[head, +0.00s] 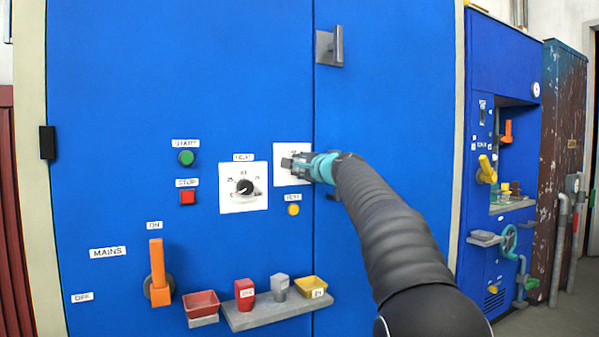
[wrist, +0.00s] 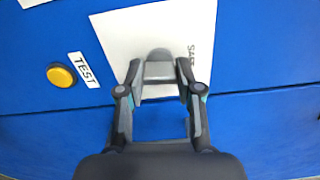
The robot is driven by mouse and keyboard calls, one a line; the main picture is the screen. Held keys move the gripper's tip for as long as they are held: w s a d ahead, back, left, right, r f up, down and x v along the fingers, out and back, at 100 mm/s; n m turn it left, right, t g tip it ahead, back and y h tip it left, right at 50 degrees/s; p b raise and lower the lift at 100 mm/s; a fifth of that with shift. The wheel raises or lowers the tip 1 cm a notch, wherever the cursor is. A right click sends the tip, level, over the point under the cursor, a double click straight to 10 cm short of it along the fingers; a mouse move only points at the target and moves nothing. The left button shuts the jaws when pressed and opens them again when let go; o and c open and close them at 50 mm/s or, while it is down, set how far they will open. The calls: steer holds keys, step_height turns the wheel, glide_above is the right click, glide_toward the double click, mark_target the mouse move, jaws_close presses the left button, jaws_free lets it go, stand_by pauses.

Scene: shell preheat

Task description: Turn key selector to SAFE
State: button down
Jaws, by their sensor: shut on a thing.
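The key selector, a grey piece (wrist: 159,54), sits on a white plate (wrist: 113,40) on the blue cabinet door. A SAFE label (wrist: 191,56) is on the plate, right of the selector in the wrist view. My gripper (wrist: 158,72) is shut on the key selector, with one finger on either side of it. In the head view my gripper (head: 290,163) reaches the plate (head: 281,150) and covers most of the selector there. I cannot tell which mark the selector points to.
The heat dial (head: 244,187) is left of the plate. A yellow TEST button (head: 293,210) is just below it. Start (head: 186,158) and stop (head: 188,197) buttons and an orange mains lever (head: 159,272) are further left. A shelf (head: 250,316) with small containers juts out below.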

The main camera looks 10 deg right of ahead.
steer(key=shift+f+n, duration=0.1)
steer(key=shift+n, duration=0.5)
steer(key=c, duration=0.8)
jaws_free()
steer(key=shift+o, duration=0.2)
steer(key=v, duration=1.2)
